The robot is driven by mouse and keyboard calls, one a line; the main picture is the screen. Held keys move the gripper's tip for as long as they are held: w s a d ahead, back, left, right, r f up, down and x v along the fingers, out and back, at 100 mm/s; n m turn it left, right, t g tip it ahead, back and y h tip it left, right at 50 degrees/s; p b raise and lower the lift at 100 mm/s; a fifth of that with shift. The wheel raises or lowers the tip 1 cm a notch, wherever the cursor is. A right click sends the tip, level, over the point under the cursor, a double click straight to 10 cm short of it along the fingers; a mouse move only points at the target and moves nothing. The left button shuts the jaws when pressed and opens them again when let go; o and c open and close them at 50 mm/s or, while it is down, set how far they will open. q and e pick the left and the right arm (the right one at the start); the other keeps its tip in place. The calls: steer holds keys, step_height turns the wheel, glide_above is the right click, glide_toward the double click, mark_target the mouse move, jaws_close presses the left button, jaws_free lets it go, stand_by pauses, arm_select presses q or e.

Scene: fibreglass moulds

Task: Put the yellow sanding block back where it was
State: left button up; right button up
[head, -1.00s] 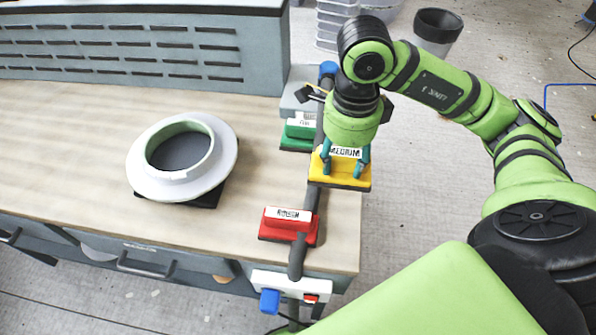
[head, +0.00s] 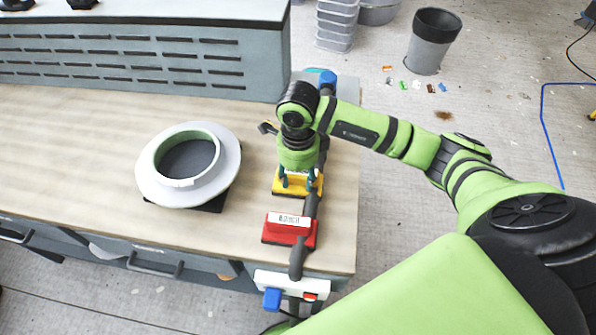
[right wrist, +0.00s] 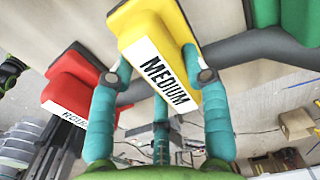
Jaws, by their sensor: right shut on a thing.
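The yellow sanding block (head: 297,190), labelled MEDIUM, is in my right gripper (head: 297,182). The gripper points down with one finger on each side of the block. In the right wrist view the fingers (right wrist: 160,77) press on the sides of the yellow block (right wrist: 146,22). The block is at the bench's right end, behind the red block (head: 290,230), beside or over the dark hose (head: 310,208). I cannot tell whether it touches the bench. The green block seen earlier is hidden behind my right arm. My left gripper is not in view.
A white ring mould (head: 226,178) sits on the bench (head: 70,150) to the left. A slotted grey box (head: 130,60) stands at the back. A white fitting with a blue knob (head: 272,300) is at the front edge. A grey bin (head: 425,55) stands on the floor.

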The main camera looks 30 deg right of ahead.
mark_target(298, 174)
steer(key=shift+f, duration=0.2)
steer(key=o, duration=1.1)
steer(key=shift+r, duration=0.1)
steer(key=shift+r, duration=0.25)
steer(key=shift+w+r, duration=0.1)
steer(key=shift+r, duration=0.15)
step_height(298, 174, up, 10)
steer(key=b, duration=0.2)
steer(key=shift+b, duration=0.4)
steer(key=shift+r, duration=0.65)
